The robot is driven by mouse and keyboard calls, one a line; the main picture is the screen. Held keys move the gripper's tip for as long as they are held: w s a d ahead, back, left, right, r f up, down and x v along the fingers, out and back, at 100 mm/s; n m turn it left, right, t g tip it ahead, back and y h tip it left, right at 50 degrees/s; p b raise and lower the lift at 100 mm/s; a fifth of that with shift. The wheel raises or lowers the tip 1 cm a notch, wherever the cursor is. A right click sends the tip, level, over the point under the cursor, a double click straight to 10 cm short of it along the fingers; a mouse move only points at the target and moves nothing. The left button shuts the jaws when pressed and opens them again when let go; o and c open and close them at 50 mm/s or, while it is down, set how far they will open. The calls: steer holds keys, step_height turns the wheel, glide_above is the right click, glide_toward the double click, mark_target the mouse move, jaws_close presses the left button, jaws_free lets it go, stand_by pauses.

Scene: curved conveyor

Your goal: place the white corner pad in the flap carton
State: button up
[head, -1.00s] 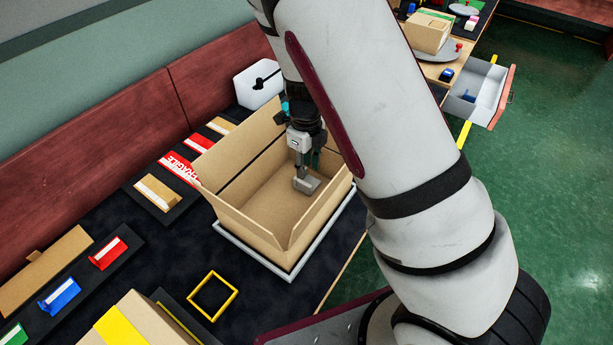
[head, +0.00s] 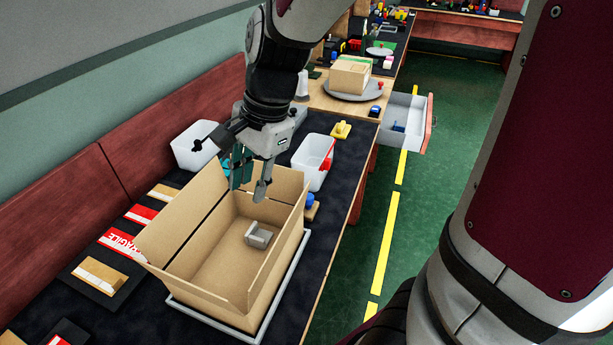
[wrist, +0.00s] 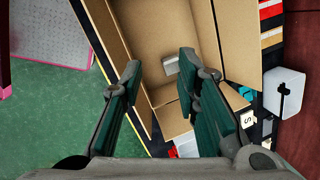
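The flap carton (head: 205,278) stands open on the dark table with its flaps up, inside a light grey frame. The white corner pad (head: 258,236), light grey in this light, lies on the carton's floor near its far end. In the wrist view the pad (wrist: 171,65) shows between and beyond my fingers. My gripper (head: 252,188) hangs above the far end of the carton, apart from the pad. In the wrist view my gripper (wrist: 160,88) has its two green-padded fingers spread with nothing between them.
White bins (head: 314,160) and (head: 195,146) stand beyond the carton, one with a red item. A yellow object (head: 341,130) sits farther back. Labels and a FRAGILE strip (head: 118,243) lie left of the carton. A drawer (head: 405,120) stands open at the back right.

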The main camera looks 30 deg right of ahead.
steer(key=s+d+r+n+t+h, duration=0.1)
steer(key=s+r+n, duration=0.3)
steer(key=s+n, duration=0.3)
steer(key=s+d+r+n+t+h, duration=0.1)
steer(key=s+d+r+n+t, duration=0.1)
steer(key=s+r+n, duration=0.2)
steer(key=s+n, duration=0.3)
steer(key=shift+s+d+r+h, duration=0.2)
steer(key=shift+d+h, duration=0.1)
steer(key=shift+h, duration=0.1)
